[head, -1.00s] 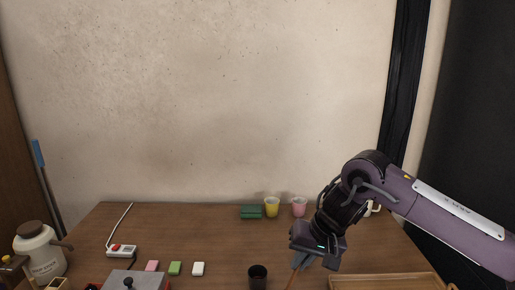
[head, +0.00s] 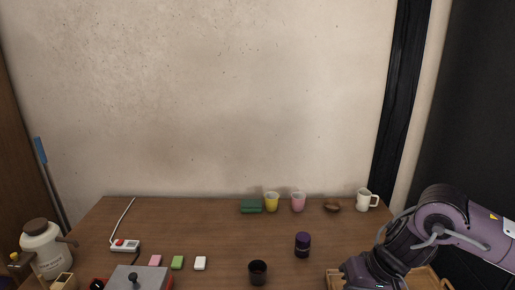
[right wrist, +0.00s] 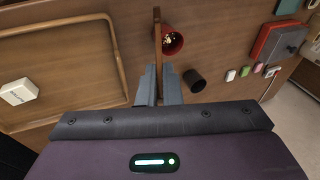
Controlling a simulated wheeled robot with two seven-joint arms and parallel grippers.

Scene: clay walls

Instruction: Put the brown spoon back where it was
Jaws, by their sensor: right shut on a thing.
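The brown spoon (right wrist: 157,38) shows in the right wrist view as a long, thin brown strip. My right gripper (right wrist: 159,74) is shut on it, and the strip extends forward from between the fingers. In the head view the right wrist is low at the right, by the wooden tray (head: 335,272); its fingers and the spoon are hidden there. In the right wrist view the tray (right wrist: 122,58) lies left of the spoon, and a red round container (right wrist: 176,44) lies just right of and partly behind it. My left gripper is not in view.
A black cup (head: 258,273) and a dark purple jar (head: 302,245) stand mid-table. Yellow (head: 271,202) and pink (head: 298,202) cups, a brown bowl (head: 332,208) and a white mug (head: 366,200) line the back.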

